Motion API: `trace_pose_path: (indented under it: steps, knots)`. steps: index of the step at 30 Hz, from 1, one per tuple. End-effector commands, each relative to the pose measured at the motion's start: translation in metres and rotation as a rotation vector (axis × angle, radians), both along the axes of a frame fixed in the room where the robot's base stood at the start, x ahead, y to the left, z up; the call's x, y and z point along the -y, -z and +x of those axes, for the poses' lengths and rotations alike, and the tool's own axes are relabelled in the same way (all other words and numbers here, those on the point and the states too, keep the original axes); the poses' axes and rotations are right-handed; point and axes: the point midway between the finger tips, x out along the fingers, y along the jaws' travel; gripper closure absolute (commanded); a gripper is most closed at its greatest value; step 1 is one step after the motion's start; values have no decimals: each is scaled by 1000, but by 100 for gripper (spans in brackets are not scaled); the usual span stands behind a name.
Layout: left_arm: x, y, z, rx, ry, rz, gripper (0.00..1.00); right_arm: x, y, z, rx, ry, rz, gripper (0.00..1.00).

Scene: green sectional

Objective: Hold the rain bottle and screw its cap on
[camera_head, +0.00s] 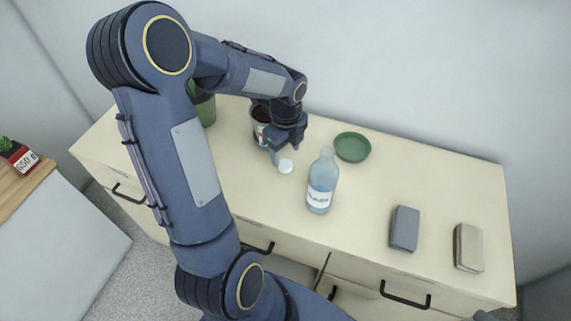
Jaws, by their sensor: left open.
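The rain bottle (321,184) is translucent blue with a white label. It stands upright on the cream cabinet top, and no cap shows on its neck. A small white round cap (286,166) lies on the top to the left of the bottle. My left gripper (277,155) points down just behind and to the left of the cap. Its jaws are open, and I cannot tell whether a finger touches the cap. My right gripper does not show.
A cup with dark contents (260,115) stands behind my left gripper. A green pot (204,108) is partly hidden by my left arm. A green dish (352,147) lies behind the bottle. A blue-grey block (405,229) and a beige block (469,247) lie to the right.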

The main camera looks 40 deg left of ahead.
Motion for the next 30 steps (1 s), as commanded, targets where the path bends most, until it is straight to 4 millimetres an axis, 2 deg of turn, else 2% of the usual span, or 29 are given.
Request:
trace_pose_path:
  steps: [10, 23, 30]
  knots:
    - [-3, 46, 2, -4, 1, -1, 41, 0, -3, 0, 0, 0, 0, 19]
    - [-3, 51, 3, -1, -1, 0, 41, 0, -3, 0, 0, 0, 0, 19]
    - [-3, 51, 3, -1, 0, 0, 73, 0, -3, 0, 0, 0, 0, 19]
